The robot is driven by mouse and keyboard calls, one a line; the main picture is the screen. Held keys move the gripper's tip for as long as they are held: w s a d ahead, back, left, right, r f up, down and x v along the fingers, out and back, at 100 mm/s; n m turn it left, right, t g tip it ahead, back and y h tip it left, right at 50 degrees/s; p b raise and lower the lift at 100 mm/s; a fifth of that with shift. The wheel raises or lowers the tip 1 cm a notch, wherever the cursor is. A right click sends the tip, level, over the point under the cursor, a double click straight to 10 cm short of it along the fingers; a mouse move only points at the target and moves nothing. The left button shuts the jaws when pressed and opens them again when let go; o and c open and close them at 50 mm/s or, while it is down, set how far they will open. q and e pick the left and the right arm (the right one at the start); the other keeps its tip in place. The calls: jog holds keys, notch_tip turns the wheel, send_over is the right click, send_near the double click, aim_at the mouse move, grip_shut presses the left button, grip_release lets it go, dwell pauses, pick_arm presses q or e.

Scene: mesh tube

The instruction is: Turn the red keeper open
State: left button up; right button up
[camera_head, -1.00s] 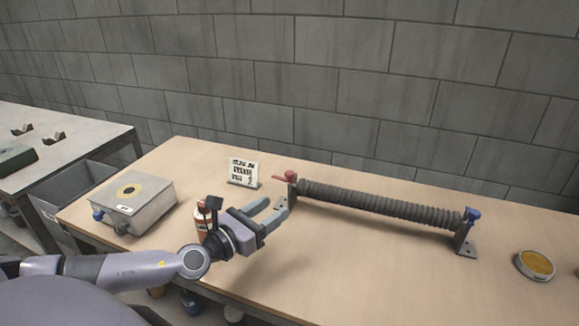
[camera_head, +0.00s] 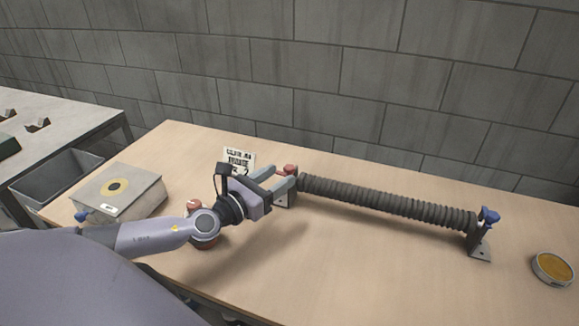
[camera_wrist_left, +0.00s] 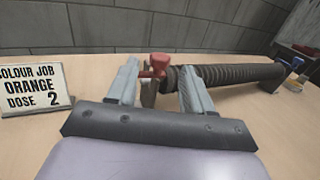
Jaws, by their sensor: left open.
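The red keeper (camera_head: 291,168) sits on top of the bracket at the left end of the dark ribbed mesh tube (camera_head: 390,198). In the left wrist view the red keeper (camera_wrist_left: 158,64) shows between the fingers, with its red handle pointing left toward the left finger. My left gripper (camera_head: 280,178) is open, its fingers at the left end of the tube, around or just short of the keeper; I cannot tell whether a finger touches it. The blue keeper (camera_head: 489,215) sits on the bracket at the right end. My right gripper is not in view.
A card reading "COLOUR JOB ORANGE DOSE 2" (camera_wrist_left: 34,88) stands left of the gripper. A grey box with a round yellow port (camera_head: 118,192) is at the table's left, and a round orange-topped dish (camera_head: 553,267) at the right.

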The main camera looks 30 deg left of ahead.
aim_at(286, 171)
pick_arm(q)
jog(key=shift+w+d, duration=0.2)
jog(key=shift+w, duration=1)
jog(key=shift+w+d, duration=0.15)
jog(key=shift+w, duration=1.05)
jog(key=shift+c, duration=0.3)
